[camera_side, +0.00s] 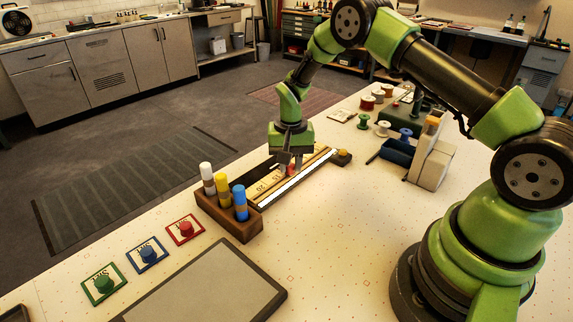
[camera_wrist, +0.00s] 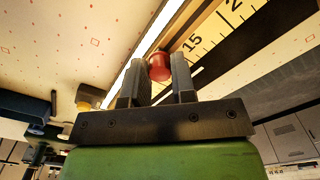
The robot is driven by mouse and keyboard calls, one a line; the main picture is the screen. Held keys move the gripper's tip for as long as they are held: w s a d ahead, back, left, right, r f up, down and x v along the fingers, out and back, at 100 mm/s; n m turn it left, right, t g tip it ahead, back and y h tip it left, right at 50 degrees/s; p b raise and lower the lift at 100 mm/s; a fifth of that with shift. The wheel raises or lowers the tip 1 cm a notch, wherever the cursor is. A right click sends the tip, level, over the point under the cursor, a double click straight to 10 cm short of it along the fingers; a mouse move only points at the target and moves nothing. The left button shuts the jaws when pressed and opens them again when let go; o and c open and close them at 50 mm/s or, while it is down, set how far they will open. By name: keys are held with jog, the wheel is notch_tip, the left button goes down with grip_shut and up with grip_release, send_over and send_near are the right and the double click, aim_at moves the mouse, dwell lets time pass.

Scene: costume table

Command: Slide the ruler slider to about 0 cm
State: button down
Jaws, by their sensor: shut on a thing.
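The ruler (camera_side: 263,188) lies on the table, with its printed numbers 15 and 20 toward its lower left end in the side view. It also shows in the wrist view (camera_wrist: 215,30). The slider has a red knob (camera_wrist: 158,67), which sits a little to the lower left of the 15 mark in the wrist view, on the side away from 20. My gripper (camera_wrist: 165,88) is shut on the red knob, with one finger on each side. In the side view my gripper (camera_side: 288,162) stands over the ruler's middle and partly hides the knob. The 0 mark is not readable.
A wooden holder (camera_side: 243,228) with white, yellow and blue-topped cylinders stands by the ruler's lower left end. A small dark block with a yellow knob (camera_side: 343,153) is at the other end. A blue bin (camera_side: 397,152) and spools stand to the right.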

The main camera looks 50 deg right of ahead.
aim_at(325, 149)
jog(key=d, duration=1.4)
jog(key=shift+d, duration=0.15)
jog(key=shift+d, duration=0.1)
jog(key=c, duration=0.9)
grip_release()
jog(key=shift+c, duration=0.2)
jog(key=shift+r, duration=0.1)
notch_tip(325, 149, up, 10)
